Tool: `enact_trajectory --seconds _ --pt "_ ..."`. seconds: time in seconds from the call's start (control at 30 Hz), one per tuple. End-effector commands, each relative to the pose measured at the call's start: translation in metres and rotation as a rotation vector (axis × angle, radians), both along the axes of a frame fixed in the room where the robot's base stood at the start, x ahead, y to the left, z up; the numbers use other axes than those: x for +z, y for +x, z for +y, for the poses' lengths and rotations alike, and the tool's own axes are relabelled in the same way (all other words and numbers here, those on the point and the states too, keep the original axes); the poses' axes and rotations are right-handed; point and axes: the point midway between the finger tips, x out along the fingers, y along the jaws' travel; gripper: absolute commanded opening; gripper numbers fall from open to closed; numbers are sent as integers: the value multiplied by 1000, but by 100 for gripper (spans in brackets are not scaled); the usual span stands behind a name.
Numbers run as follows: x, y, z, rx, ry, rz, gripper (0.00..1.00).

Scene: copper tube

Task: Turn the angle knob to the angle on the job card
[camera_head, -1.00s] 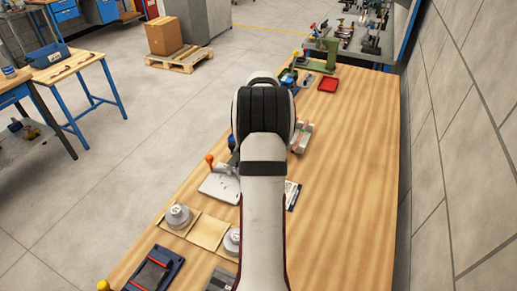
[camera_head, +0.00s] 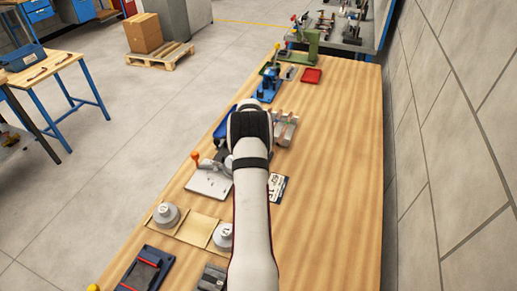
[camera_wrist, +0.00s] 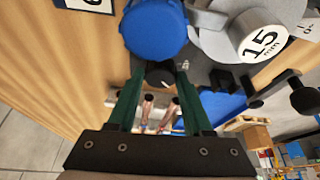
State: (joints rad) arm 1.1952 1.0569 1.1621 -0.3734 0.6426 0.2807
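In the wrist view, my gripper (camera_wrist: 160,76) has two green fingers spread apart. A black knob with a white mark (camera_wrist: 160,74) shows between the fingertips; I cannot tell whether they touch it. A large blue round part (camera_wrist: 155,28) is just beyond it, and a grey cylinder marked 15 (camera_wrist: 262,40) is at the right. A card (camera_wrist: 88,4) is cut off at the top left. In the head view, a printed white-and-black card (camera_head: 278,188) lies right of my arm, too small to read. My wrist hides the fingers and knob there.
A grey plate with an orange-tipped lever (camera_head: 208,180) stands left of my arm. Grey round pieces (camera_head: 165,215) sit on a tan board nearer. A clamp-like fixture (camera_head: 285,128) is right of my wrist. The bench's right side is clear, beside a wall (camera_head: 450,130).

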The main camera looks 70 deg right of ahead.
Motion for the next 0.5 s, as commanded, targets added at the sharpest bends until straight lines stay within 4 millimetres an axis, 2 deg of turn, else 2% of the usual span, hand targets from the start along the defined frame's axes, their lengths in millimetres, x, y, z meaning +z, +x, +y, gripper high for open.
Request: enact_trajectory --seconds 0.03,0.2,0.27,0.5 --pt "0 0 0 0 0 0 40" --pt "0 0 0 0 0 0 9" --pt "0 0 0 0 0 0 0" --pt "0 0 0 -14 1 1 0"
